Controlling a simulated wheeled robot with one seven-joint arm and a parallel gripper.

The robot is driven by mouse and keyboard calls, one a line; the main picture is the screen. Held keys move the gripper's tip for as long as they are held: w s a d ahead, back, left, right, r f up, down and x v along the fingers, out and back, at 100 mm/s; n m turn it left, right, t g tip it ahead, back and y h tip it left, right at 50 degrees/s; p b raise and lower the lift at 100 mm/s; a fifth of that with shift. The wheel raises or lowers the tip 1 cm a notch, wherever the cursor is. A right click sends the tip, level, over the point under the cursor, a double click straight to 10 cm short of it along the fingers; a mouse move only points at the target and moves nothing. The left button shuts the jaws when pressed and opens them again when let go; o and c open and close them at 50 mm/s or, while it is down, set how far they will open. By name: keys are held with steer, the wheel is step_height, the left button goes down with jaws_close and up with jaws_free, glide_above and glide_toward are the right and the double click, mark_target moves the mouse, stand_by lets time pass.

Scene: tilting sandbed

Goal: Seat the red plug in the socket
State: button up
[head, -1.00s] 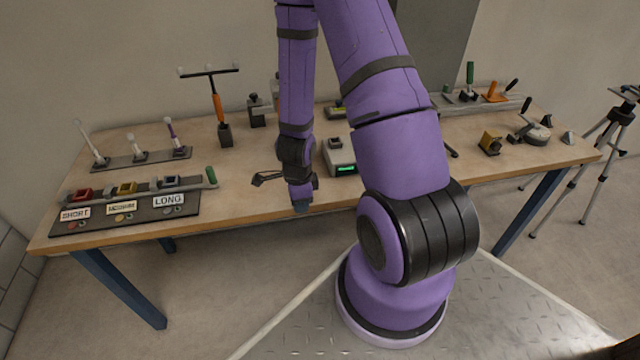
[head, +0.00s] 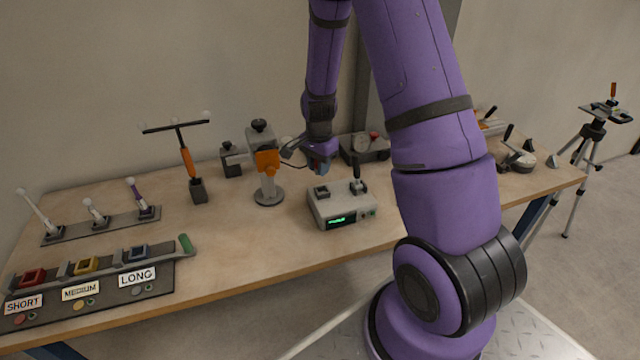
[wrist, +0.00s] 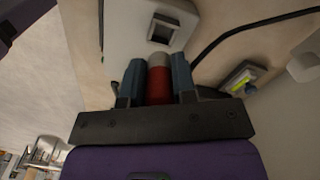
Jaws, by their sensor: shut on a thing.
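My gripper (wrist: 157,68) is shut on the red plug (wrist: 158,86), which has a grey end and sits between the two blue-grey fingers. The socket (wrist: 164,31) is a square dark opening on a pale box (wrist: 120,25), ahead of the plug in the wrist view. The plug's end appears apart from the opening; the exact gap is unclear. In the head view my gripper (head: 321,166) is just above and behind the pale box with a green display (head: 318,214). The plug cannot be made out there.
An orange-and-grey stand (head: 267,175) rises left of the box. A grey device with a red button (head: 364,148) stands behind it. A dark cable (wrist: 225,32) runs beside the box. Labelled coloured holders (head: 86,266) lie at left. The table's front middle is clear.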

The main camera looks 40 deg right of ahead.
mark_target(323, 187)
steer(key=shift+w+d+f, duration=0.1)
steer(key=shift+d+f, duration=0.15)
steer(key=shift+f, duration=1)
steer(key=shift+w+d+f, duration=0.1)
steer(key=shift+d+f, duration=0.15)
steer(key=shift+f, duration=1.05)
steer(key=shift+d+f, duration=0.25)
steer(key=shift+f, duration=1)
steer(key=shift+s+f, duration=0.15)
steer(key=shift+f, duration=0.2)
steer(key=shift+s+a+f, duration=0.1)
steer(key=shift+s, duration=0.05)
steer(key=o, duration=0.8)
steer(key=shift+r, duration=0.35)
steer(key=shift+o, duration=1)
step_height(323, 187, up, 11)
steer(key=shift+w, duration=0.2)
